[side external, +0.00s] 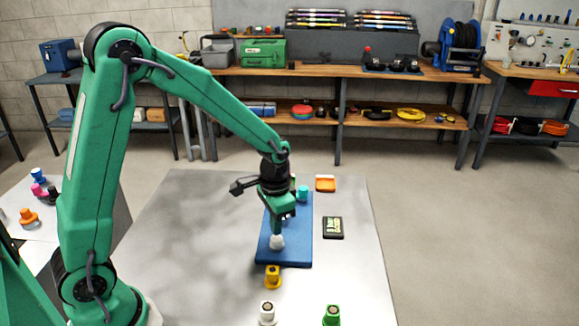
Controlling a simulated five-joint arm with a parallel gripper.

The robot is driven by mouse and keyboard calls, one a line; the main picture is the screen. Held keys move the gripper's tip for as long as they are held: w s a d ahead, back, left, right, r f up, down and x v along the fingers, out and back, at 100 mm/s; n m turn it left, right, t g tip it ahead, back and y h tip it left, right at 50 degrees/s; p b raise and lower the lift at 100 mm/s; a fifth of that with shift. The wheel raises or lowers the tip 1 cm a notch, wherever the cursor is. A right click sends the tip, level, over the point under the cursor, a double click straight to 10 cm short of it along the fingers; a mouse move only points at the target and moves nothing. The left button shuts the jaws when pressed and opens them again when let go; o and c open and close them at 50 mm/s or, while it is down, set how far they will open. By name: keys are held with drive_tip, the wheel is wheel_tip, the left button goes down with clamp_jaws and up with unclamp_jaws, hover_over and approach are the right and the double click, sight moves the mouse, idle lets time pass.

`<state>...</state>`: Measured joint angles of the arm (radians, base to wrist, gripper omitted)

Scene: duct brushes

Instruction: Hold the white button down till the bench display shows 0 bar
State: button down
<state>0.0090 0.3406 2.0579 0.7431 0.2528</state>
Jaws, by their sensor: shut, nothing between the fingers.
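A white button (277,242) stands on the near part of the blue board (300,240) on the table. My gripper (282,221) is shut and empty, pointing down directly over the button. Its tips overlap the top of the button in this view; I cannot tell whether they press it or hover just above.
A cyan piece (303,193) stands on the board's far part. Yellow (273,277), white (267,312) and green (332,315) pieces stand at the front.

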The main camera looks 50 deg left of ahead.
drive_tip(key=shift+f, duration=1.2)
idle(2.3)
drive_tip(key=shift+r, duration=3.5)
drive_tip(key=shift+r, duration=0.1)
drive_tip(key=s+r+n+t, duration=0.3)
drive_tip(key=s+r+t, duration=0.2)
drive_tip(key=s+r, duration=0.8)
drive_tip(key=shift+s+a+t, duration=0.2)
drive_tip(key=shift+s+t, duration=0.1)
drive_tip(key=shift+s, duration=1.6)
